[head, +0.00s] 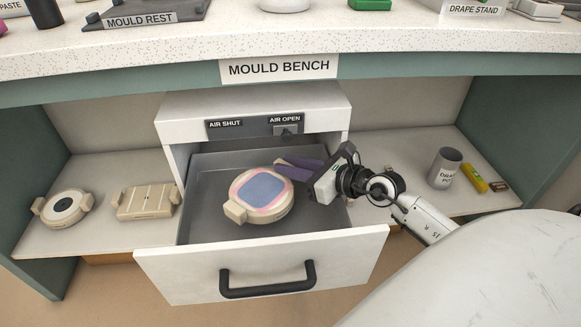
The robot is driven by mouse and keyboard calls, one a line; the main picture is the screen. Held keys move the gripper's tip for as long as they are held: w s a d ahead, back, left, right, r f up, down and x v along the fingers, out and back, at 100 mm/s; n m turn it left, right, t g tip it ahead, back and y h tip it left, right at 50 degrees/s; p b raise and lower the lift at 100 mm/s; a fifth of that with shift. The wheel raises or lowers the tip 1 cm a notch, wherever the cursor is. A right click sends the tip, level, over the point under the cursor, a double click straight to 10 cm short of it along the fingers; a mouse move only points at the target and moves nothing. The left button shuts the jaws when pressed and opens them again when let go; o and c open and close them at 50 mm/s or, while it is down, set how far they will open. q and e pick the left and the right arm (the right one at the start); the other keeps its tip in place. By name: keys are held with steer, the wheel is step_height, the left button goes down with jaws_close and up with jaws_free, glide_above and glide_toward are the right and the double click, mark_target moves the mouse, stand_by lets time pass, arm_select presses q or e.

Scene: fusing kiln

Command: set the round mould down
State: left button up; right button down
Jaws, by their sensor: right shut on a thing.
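The round mould (249,213) is cream, with a pink and blue square on top and a tab at its lower left. It is over the open grey drawer, roughly level; I cannot tell whether it touches the drawer floor. My right gripper (287,169), with purple fingers, comes from the right and is shut on the mould's far right side, where the fingers hide the grip. My left gripper is not in view. Another cream round mould (79,205) with a dark centre sits on the left shelf.
The drawer (205,225) has free floor around the mould and a black-handled front. A rectangular mould (146,201) stands on the left shelf. The bench top (200,44) overhangs behind.

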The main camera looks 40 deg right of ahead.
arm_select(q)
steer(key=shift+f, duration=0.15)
arm_select(e)
steer(key=shift+f, duration=0.3)
steer(key=shift+f+b, duration=0.25)
steer(key=shift+b, duration=0.05)
steer(key=c, duration=1.6)
jaws_free()
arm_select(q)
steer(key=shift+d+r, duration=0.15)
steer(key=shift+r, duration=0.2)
